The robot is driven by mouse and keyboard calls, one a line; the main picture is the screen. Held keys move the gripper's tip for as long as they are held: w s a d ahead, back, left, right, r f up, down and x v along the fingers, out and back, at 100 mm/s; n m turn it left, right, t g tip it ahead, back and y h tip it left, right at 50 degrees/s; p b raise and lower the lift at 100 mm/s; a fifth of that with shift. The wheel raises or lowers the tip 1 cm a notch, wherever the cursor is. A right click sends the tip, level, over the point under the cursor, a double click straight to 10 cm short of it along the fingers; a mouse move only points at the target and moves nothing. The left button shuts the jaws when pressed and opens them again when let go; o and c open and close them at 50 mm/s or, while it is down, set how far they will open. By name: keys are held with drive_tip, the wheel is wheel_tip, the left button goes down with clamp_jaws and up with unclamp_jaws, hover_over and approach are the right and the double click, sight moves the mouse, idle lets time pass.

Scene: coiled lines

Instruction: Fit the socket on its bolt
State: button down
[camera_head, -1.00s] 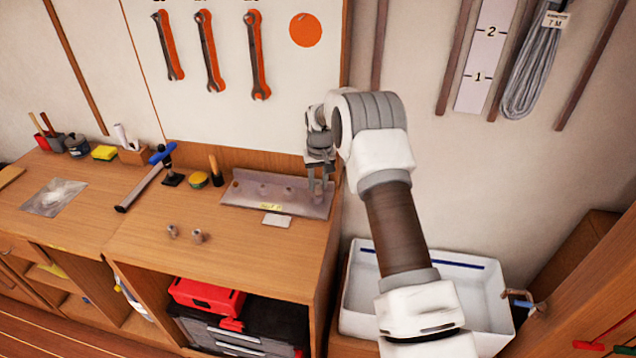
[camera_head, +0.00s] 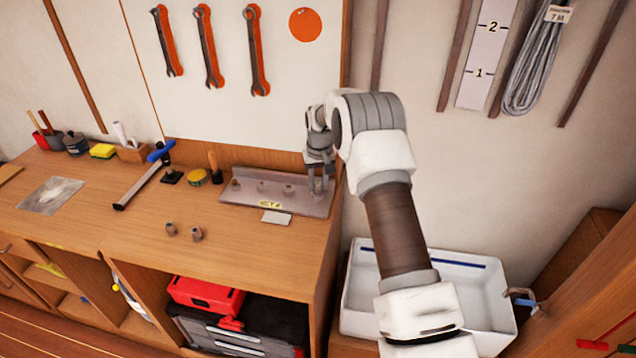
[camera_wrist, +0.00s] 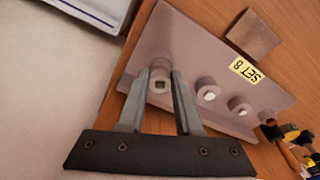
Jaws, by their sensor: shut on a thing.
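My gripper (camera_wrist: 160,78) is shut on a grey round socket (camera_wrist: 161,84) with a square hole in its top. The gripper also shows in the head view (camera_head: 319,190), at the right end of a grey metal rail (camera_head: 245,201) with a yellow label. In the wrist view the held socket is over one end of the rail (camera_wrist: 195,50), labelled "SET 8". The bolt under it is hidden, and I cannot tell how far the socket sits on it. Several other round pieces, such as this one (camera_wrist: 207,91), stand in a row along the rail.
Two loose small cylinders (camera_head: 171,229) (camera_head: 196,234) stand on the wooden bench (camera_head: 255,250). A small pale plate (camera_head: 276,217) lies before the rail. A white bin (camera_head: 470,300) stands right of the bench.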

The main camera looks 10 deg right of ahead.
drive_tip(key=shift+c, duration=1)
unclamp_jaws()
drive_tip(key=shift+r, duration=0.15)
wheel_tip(320, 180, up, 5)
drive_tip(key=shift+f+p, duration=0.1)
drive_tip(key=shift+p, duration=1.05)
